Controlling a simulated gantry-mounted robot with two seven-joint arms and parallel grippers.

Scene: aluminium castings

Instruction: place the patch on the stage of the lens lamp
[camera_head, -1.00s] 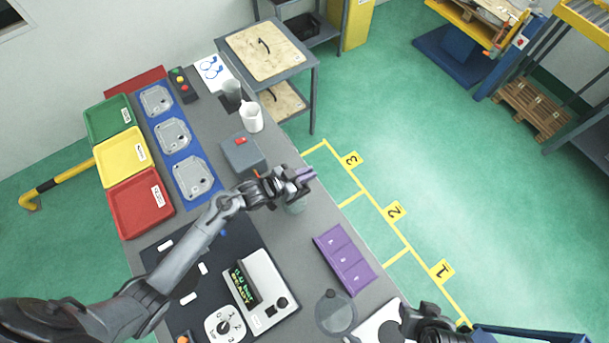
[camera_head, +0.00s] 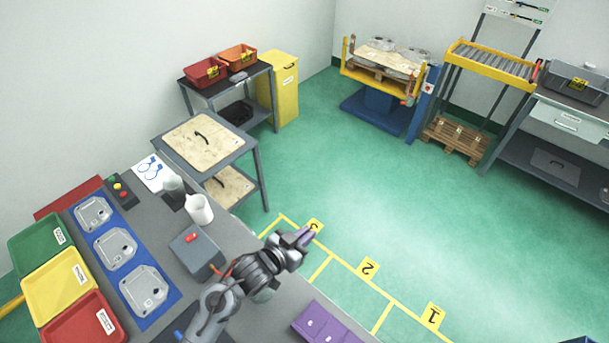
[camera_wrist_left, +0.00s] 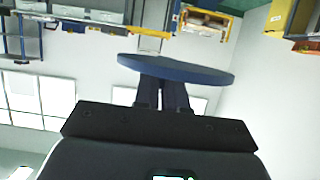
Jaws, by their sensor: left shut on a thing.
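My left gripper (camera_head: 303,239) is shut on a thin flat piece, seemingly the patch, and holds it raised near the grey table's right edge. In the left wrist view the patch (camera_wrist_left: 175,68) is a blue, rounded disc seen nearly edge-on, pinched by the dark fingers (camera_wrist_left: 162,95). In the head view only a small purple-blue bit of it shows at the fingertips. I cannot make out the lens lamp or its stage in the current views. My right gripper is out of view.
Castings on a blue mat (camera_head: 150,312) and coloured trays are further left.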

